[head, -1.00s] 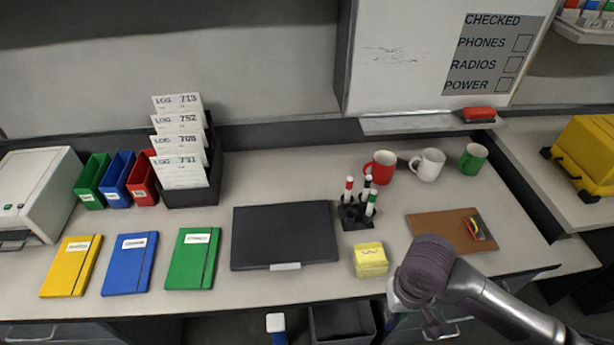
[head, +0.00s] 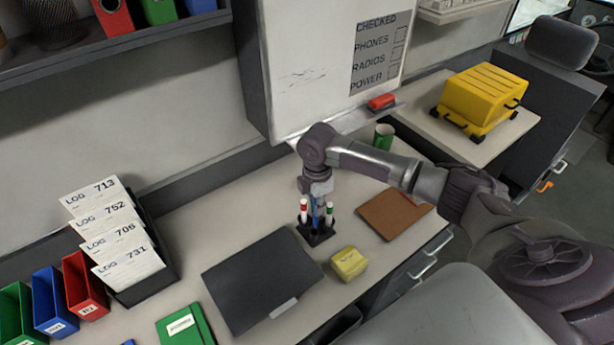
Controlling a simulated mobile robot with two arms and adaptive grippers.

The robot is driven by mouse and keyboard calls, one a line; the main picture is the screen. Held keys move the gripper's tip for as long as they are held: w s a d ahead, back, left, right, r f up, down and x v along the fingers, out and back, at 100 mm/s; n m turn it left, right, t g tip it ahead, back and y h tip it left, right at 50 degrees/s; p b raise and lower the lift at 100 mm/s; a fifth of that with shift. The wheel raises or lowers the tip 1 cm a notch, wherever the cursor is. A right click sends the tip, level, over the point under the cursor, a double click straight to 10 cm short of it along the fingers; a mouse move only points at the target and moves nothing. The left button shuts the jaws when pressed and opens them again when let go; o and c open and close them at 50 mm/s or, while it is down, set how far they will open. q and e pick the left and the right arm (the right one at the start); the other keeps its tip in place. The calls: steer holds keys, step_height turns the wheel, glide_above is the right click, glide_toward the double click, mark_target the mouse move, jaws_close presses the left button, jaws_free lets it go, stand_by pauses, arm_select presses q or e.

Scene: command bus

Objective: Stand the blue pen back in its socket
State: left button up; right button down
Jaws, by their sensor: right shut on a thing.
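The black pen holder (head: 318,238) stands on the desk behind the black folder. A red-ended pen (head: 303,208) and a green-ended pen (head: 329,211) stand upright in it. My right gripper (head: 317,196) points down just above the holder, shut on the blue pen (head: 315,216), which is upright. Its lower end is at the holder among the other pens; I cannot tell how deep it sits in a socket. My wrist hides its upper part. My left gripper is not in view.
A yellow note block (head: 349,263) and the black folder (head: 258,280) lie in front of the holder. A brown clipboard (head: 392,213) lies to its right. A green mug (head: 383,136) shows behind my arm. The log rack (head: 165,277) stands left.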

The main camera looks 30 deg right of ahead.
steer(key=w+f+b, duration=0.1)
steer(key=b, duration=0.1)
steer(key=w+d+f+n+b, duration=0.1)
steer(key=b, duration=0.1)
steer(key=shift+f, duration=0.3)
stand_by(0.4)
stand_by(0.5)
steer(key=shift+f+p, duration=0.2)
steer(key=shift+p, duration=0.3)
stand_by(0.4)
steer(key=shift+f, duration=0.25)
steer(key=shift+f+b, duration=0.5)
steer(key=shift+f, duration=0.35)
